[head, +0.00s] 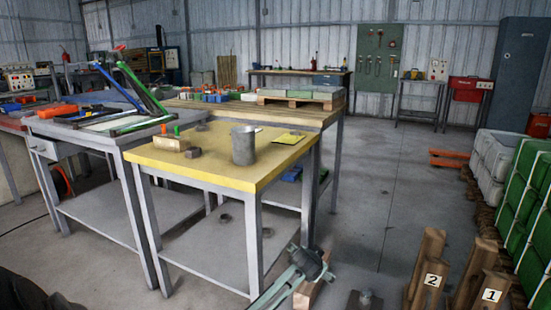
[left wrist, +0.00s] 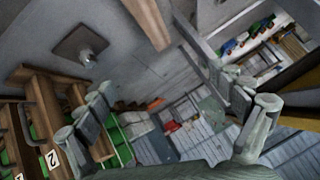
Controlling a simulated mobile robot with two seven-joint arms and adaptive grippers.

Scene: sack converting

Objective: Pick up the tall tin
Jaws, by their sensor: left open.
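The tall tin (head: 243,145) is a plain grey metal cylinder standing upright on the yellow-topped table (head: 222,177). My left gripper (head: 314,262) is low at the bottom middle of the head view, in front of the table's right side and well below the tabletop. It is apart from the tin. In the left wrist view its fingers (left wrist: 168,98) are spread with nothing held between them. I cannot make out the tin in the left wrist view. My right gripper does not show.
On the tabletop are a small wooden box (head: 171,144), a grey block (head: 193,152) and a yellow item (head: 287,138). A grey bench (head: 75,128) adjoins on the left. Numbered wooden stands (head: 432,275) and green-white stacks (head: 520,175) are at right.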

